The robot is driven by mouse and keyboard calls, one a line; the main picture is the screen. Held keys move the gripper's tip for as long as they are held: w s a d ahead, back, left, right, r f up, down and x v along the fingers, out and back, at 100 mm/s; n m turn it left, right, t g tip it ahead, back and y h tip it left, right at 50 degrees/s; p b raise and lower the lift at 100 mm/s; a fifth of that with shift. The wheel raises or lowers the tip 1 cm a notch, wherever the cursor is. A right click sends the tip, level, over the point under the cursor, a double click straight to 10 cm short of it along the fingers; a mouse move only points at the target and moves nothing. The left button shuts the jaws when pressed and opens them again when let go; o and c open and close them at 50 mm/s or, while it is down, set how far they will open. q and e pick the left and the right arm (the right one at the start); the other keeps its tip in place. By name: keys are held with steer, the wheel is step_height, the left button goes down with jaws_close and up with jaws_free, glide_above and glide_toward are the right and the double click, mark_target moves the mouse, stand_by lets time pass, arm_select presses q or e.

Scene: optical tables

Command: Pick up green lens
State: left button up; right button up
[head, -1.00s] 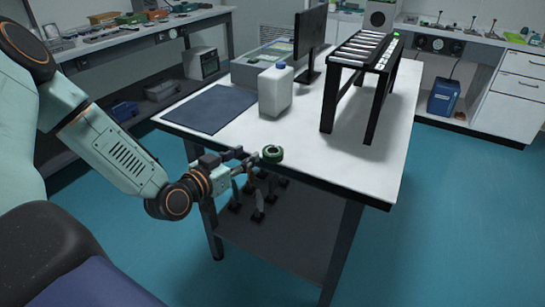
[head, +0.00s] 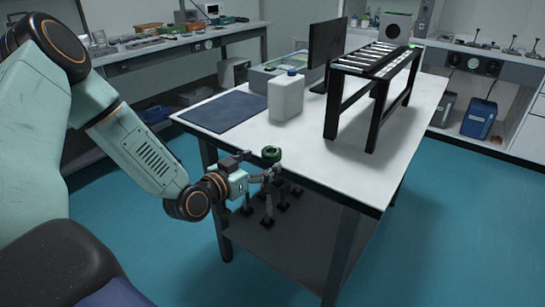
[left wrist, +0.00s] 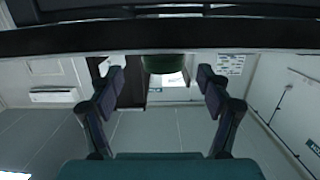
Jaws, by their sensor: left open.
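The green lens (head: 271,154) is a short, dark green ring-shaped piece at the near edge of the white table (head: 330,165). My left gripper (head: 270,173) is open, just below and in front of the lens at the table edge. In the left wrist view the open fingers (left wrist: 161,76) are spread apart with nothing gripped between them. A dark green rounded thing (left wrist: 168,64), likely the lens, shows beyond and between the fingertips, partly cut off by a dark bar. My right gripper is not in view.
A white jug (head: 286,97), a dark mat (head: 226,112), a monitor (head: 326,50) and a black roller stand (head: 375,75) are on the table. Several small dark-based posts (head: 267,221) stand on the lower shelf. The tabletop right of the lens is clear.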

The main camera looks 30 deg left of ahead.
mark_target(267, 154)
arm_select(q)
steer(key=shift+w+a+f, duration=0.1)
steer(key=shift+w+a, duration=0.15)
steer(key=shift+w, duration=0.3)
steer(key=w+b, duration=0.1)
steer(key=w, duration=0.1)
steer(key=w+b, duration=0.1)
steer(key=w, duration=0.1)
steer(key=shift+d+r, duration=0.2)
steer(key=shift+d, duration=0.2)
steer(key=shift+w+a+f, duration=0.1)
steer(key=shift+w+a, duration=0.15)
steer(key=shift+w, duration=0.05)
steer(key=shift+d, duration=0.2)
steer(key=c, duration=0.3)
steer(key=shift+a, duration=0.15)
steer(key=c, duration=1.1)
step_height(267, 154, up, 9)
steer(key=p, duration=0.3)
steer(key=shift+p, duration=0.3)
steer(key=shift+r, duration=0.6)
